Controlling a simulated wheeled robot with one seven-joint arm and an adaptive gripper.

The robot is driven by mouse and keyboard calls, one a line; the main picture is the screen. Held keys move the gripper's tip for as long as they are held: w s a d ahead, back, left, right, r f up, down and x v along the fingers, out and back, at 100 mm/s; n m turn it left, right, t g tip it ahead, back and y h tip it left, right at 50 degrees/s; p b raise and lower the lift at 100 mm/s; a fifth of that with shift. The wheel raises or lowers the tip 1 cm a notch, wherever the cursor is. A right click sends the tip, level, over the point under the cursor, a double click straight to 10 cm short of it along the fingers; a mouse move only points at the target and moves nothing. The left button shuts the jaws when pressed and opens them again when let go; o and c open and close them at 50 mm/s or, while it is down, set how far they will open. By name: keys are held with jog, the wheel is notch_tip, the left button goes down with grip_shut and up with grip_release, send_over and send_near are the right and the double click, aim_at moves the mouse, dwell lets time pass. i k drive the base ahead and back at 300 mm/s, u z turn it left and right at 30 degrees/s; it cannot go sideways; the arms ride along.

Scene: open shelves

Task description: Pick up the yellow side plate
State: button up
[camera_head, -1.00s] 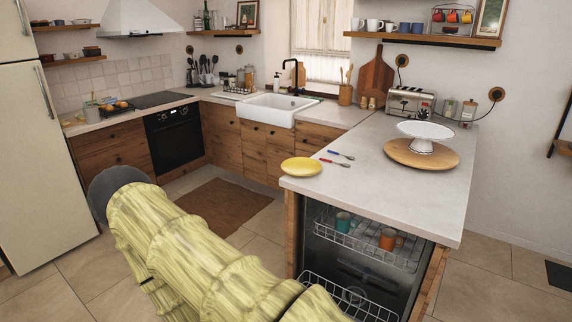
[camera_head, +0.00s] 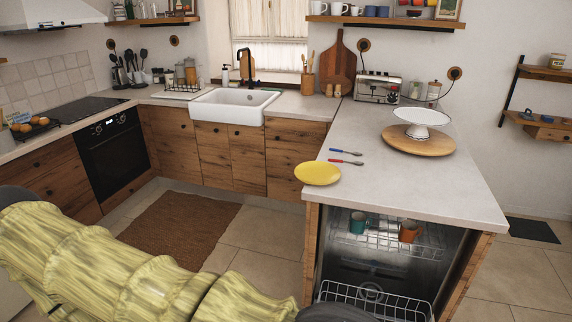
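The yellow side plate (camera_head: 318,173) lies on the near left corner of the pale counter (camera_head: 400,193), at its edge beside the sink run. My arm in its yellow-green sleeve crosses the lower left of the head view. My gripper is not visible in this view, and nothing is seen touching the plate.
A blue-handled utensil (camera_head: 343,151) and a red-handled one (camera_head: 346,162) lie just behind the plate. A white cake stand (camera_head: 422,119) stands on a round wooden board (camera_head: 418,146) to the right. Below the counter is an open dishwasher (camera_head: 375,255) with mugs.

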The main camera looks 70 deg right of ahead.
aim_at(311, 173)
jog(key=i, duration=1.5)
jog(key=z, duration=1.15)
jog(key=i, duration=1.85)
jog(key=z, duration=1.95)
